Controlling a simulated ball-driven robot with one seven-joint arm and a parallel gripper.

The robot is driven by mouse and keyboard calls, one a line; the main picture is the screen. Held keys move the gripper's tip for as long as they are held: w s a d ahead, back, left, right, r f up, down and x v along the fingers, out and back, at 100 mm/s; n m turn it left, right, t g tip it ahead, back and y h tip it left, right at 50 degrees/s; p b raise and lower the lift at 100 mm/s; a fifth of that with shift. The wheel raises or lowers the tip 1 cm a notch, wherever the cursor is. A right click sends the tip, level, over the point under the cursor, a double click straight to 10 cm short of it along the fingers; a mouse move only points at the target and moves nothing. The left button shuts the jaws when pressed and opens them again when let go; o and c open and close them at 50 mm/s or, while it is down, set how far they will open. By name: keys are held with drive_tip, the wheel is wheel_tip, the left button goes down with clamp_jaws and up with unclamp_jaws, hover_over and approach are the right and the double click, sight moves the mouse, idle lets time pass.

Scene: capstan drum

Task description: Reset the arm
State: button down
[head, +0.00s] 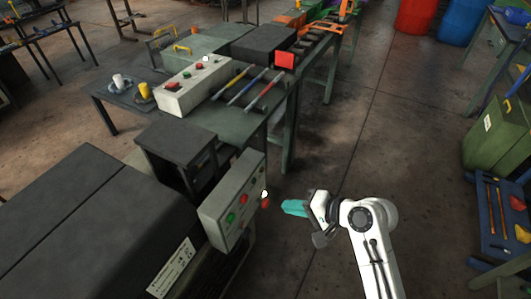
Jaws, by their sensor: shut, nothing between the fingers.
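My arm reaches up from the lower right of the head view. My gripper (293,207) has teal fingers that point left and are shut with nothing between them. The fingertips are a short way right of a grey control box (232,200) with green and red buttons and a small white-tipped part on its right edge. I see a gap between the fingertips and the box, though depth is hard to judge.
A dark machine (70,215) fills the lower left. At right are a green bin (500,135) and a blue tool tray (497,215). The floor (390,130) between is clear.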

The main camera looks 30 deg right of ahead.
drive_tip(key=s+d+f+n+g+h, duration=0.1)
drive_tip(key=s+f+n+g+h, duration=0.1)
drive_tip(key=s, duration=0.6)
drive_tip(key=s+d+f+n+g+h, duration=0.1)
drive_tip(key=s+n+g, duration=0.3)
drive_tip(key=s, duration=0.4)
drive_tip(key=s+d+f+n+g+h, duration=0.1)
drive_tip(key=s+f+n+g+h, duration=0.1)
drive_tip(key=s, duration=0.6)
drive_tip(key=shift+d+f+n+g+h, duration=0.4)
drive_tip(key=shift+f+n+h, duration=0.3)
drive_tip(key=shift+n+h, duration=0.4)
